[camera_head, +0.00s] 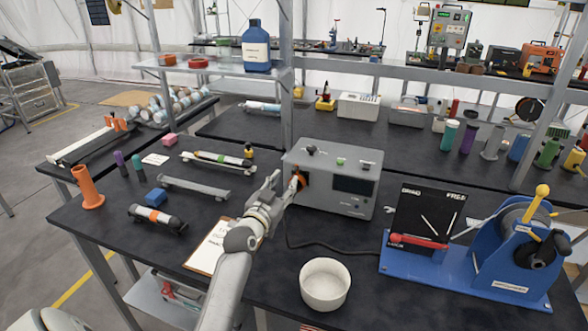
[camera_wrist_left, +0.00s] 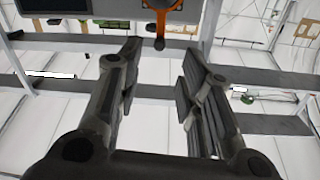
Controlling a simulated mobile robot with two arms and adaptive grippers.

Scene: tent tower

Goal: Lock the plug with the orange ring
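The orange ring (camera_head: 298,179) sits at the left end of the front of a grey box (camera_head: 325,195), around a dark plug or socket whose details are too small to tell. My left gripper (camera_head: 283,182) is just in front of and left of the ring. In the left wrist view its two fingers (camera_wrist_left: 161,58) stand wide apart with nothing between them. My right gripper is not in view.
A black cable (camera_head: 310,245) runs from the box over the dark table. A white bowl (camera_head: 325,284) stands in front, a clipboard (camera_head: 211,247) lies under my left arm, and a blue winch stand (camera_head: 470,270) is at right. An orange tube (camera_head: 87,188) stands at left.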

